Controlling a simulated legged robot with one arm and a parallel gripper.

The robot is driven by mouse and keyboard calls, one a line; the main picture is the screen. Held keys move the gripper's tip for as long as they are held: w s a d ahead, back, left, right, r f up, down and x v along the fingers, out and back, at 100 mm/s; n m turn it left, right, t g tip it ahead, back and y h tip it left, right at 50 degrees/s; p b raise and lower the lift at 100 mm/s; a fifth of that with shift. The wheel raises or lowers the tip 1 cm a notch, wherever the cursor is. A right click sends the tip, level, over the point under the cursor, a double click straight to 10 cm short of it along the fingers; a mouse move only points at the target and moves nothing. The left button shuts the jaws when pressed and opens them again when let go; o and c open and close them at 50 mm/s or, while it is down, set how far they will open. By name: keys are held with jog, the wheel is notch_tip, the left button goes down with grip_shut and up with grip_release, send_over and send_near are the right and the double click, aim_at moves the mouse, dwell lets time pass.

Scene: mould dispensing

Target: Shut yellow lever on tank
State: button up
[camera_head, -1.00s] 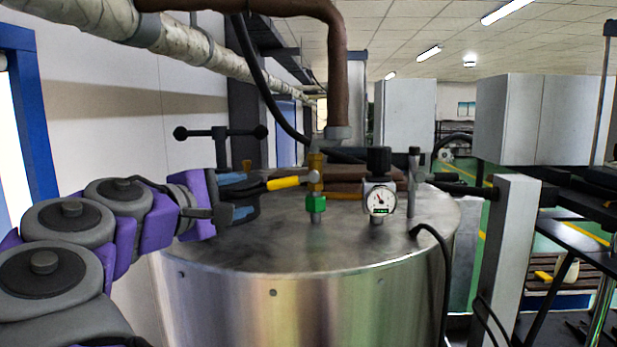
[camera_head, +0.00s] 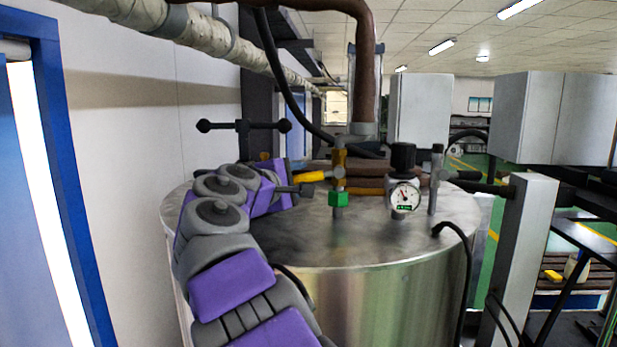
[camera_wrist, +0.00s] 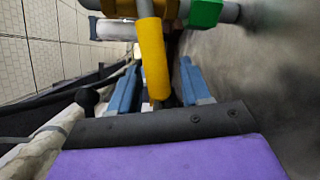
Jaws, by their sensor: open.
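The yellow lever (camera_head: 307,177) sticks out to the left from a brass valve (camera_head: 339,160) above a green fitting (camera_head: 339,199) on top of the steel tank (camera_head: 330,250). My gripper (camera_head: 284,178) is just left of the lever in the head view, where its fingers are mostly hidden. In the wrist view my gripper (camera_wrist: 160,70) is open, with one blue finger on each side of the yellow lever (camera_wrist: 153,60). Gaps show beside the lever there; I cannot tell whether it is at finger depth.
A round gauge (camera_head: 404,197) stands right of the valve, with a black hose (camera_head: 455,236) beyond it. A brown pipe (camera_head: 365,70) rises behind the valve. A black bar with ball ends (camera_head: 243,126) is behind my gripper. The tank's front top is clear.

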aim_at(315, 179)
jog(key=shift+w+a, duration=0.2)
jog(key=shift+a, duration=0.4)
jog(key=d, duration=0.6)
jog(key=shift+d+r, duration=0.25)
jog(key=shift+r, duration=0.1)
jog(key=shift+c, duration=1.6)
jog(key=shift+a+f, duration=0.1)
jog(key=shift+a, duration=0.1)
jog(key=shift+c, duration=0.6)
jog(key=shift+a+f, duration=0.1)
jog(key=shift+a, duration=0.95)
jog(key=c, duration=0.3)
jog(key=shift+a, duration=0.15)
grip_shut()
jog(key=shift+f, duration=0.1)
